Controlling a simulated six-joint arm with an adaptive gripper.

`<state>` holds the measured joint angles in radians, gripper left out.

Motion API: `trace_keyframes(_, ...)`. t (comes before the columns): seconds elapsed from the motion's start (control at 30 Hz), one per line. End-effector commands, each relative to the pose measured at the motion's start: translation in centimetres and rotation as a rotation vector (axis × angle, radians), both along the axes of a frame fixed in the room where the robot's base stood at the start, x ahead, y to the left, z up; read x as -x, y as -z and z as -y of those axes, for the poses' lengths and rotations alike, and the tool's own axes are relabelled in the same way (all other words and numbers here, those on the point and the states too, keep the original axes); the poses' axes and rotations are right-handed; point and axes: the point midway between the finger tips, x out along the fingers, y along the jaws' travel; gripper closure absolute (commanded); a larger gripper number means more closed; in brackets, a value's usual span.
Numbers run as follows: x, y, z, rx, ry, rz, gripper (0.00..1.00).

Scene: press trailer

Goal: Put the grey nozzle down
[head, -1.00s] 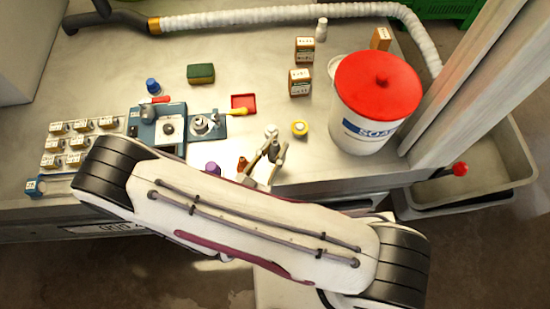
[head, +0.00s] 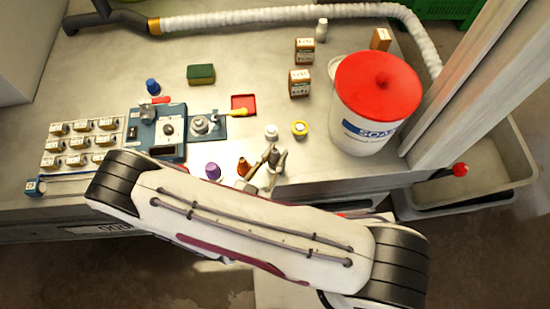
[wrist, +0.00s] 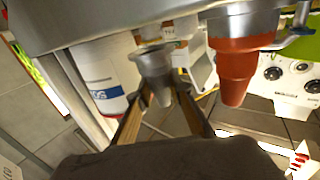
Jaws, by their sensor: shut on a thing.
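The grey nozzle (wrist: 157,70) is a small cone, held between the two fingers of my gripper (wrist: 156,98) in the wrist view. Its wide rim points to the worktop side, at the top of that upside-down picture. In the head view, my gripper (head: 270,160) is near the worktop's front edge, with the grey nozzle (head: 274,156) small between its fingers. I cannot tell whether the rim touches the worktop (head: 330,180). An orange nozzle (wrist: 236,60) stands beside it, also seen in the head view (head: 245,167).
A purple nozzle (head: 212,171) stands to the left. The red-lidded soap bucket (head: 366,130) is to the right. A blue fixture (head: 160,140) and small boxes (head: 80,142) are at left.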

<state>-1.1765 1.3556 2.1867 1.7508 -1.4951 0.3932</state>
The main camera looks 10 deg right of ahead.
Motion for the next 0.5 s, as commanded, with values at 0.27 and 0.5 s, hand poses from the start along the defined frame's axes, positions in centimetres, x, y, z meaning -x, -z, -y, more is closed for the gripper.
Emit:
trace_keyframes(0.27,0.0,2.1,0.0,0.001,0.0,0.001,1.0)
trace_keyframes(0.5,0.0,2.4,0.0,-0.001,0.0,0.001,1.0)
